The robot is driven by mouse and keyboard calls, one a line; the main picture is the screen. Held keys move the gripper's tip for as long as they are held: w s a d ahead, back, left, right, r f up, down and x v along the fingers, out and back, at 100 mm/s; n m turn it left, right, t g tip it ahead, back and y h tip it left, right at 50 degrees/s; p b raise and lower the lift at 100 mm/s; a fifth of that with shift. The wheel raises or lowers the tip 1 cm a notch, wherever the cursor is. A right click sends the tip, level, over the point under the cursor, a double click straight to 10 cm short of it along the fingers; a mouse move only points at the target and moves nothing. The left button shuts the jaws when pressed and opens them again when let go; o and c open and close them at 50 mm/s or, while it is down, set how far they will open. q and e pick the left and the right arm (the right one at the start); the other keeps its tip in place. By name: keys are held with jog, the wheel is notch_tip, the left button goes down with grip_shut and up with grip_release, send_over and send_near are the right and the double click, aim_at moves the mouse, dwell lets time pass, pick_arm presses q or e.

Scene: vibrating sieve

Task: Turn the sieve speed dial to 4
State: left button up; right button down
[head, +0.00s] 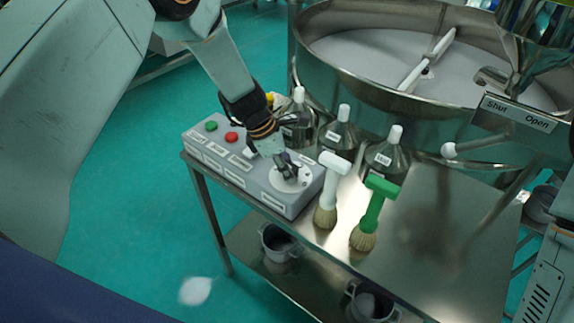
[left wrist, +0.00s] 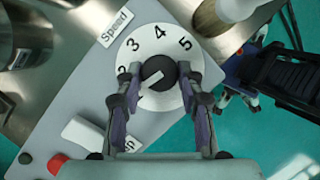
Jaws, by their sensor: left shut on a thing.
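The grey control box (head: 236,168) stands on the near left of the steel table. Its speed dial (head: 304,181) is a white disc at the box's right end. In the left wrist view the dial (left wrist: 157,38) shows 2, 3, 4 and 5, with a "Speed" label (left wrist: 116,25) beside it. The black knob (left wrist: 158,72) at its centre has a white line pointing lower left, toward where the 1 is partly covered. My left gripper (head: 287,173) is over the dial. In the left wrist view its fingers (left wrist: 159,78) close on both sides of the knob.
A green button (head: 211,126) and a red button (head: 232,137) sit on the box. Labelled bottles (head: 341,136), a white-handled brush (head: 334,165) and a green-handled brush (head: 376,205) stand close to the right. The round sieve (head: 350,25) is behind. The table's right part is clear.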

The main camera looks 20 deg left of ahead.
pick_arm(q)
jog(key=shift+r, duration=0.2)
jog(key=shift+c, duration=0.7)
jog(key=shift+w, duration=0.1)
jog(key=shift+c, duration=1.1)
